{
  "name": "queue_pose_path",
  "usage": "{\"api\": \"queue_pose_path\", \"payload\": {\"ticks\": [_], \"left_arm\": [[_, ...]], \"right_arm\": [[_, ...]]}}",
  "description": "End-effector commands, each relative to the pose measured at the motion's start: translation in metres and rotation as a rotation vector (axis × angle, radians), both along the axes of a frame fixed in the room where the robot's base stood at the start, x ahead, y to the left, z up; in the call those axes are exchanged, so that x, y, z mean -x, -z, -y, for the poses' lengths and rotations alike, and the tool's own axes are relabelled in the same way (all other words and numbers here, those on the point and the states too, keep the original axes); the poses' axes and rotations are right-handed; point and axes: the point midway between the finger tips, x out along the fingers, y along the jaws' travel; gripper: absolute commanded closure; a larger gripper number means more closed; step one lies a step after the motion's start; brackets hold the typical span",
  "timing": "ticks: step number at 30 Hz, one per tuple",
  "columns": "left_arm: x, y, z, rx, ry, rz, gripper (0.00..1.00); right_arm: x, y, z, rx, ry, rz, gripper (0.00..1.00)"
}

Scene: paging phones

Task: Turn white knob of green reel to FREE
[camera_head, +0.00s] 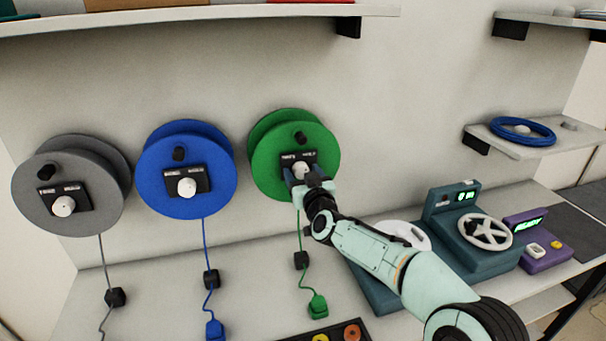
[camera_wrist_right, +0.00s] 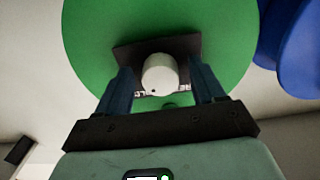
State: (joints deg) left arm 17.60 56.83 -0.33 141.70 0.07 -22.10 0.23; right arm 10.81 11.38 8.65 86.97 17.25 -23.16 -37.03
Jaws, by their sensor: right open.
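The green reel (camera_head: 265,158) hangs on the wall, right of the blue and grey reels. It fills the upper part of the right wrist view (camera_wrist_right: 90,35). A black plate on it carries the white knob (camera_wrist_right: 159,73), which is partly hidden by my gripper in the head view (camera_head: 301,170). My right gripper (camera_wrist_right: 160,88) is open, with one finger on each side of the white knob. Gaps show between the fingers and the knob. I cannot read the plate's lettering or the knob's setting. My left gripper is not in view.
The blue reel (camera_head: 150,180) and grey reel (camera_head: 30,200) hang to the left, with cords down to the counter. A green plug (camera_head: 317,306) lies below. A teal machine with a handwheel (camera_head: 484,232) and a purple box (camera_head: 543,255) stand right. A shelf (camera_head: 180,15) runs above.

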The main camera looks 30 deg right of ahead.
Motion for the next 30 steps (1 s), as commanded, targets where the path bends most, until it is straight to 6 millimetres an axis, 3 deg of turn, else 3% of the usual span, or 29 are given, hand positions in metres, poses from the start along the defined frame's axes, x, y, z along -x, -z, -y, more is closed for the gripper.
{"api": "queue_pose_path", "payload": {"ticks": [4, 9, 20, 30], "left_arm": [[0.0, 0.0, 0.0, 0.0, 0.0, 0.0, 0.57], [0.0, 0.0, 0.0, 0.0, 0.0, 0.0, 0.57], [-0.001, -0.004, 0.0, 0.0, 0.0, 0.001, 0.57], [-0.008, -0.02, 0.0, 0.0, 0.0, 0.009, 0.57]], "right_arm": [[0.0, 0.0, 0.0, 0.0, 0.0, 0.0, 0.35], [0.0, 0.0, 0.0, 0.0, 0.0, 0.0, 0.88], [0.0, 0.0, 0.0, 0.043, -0.001, -0.01, 0.88], [0.0, -0.003, -0.001, 0.266, -0.002, -0.063, 0.88]]}}
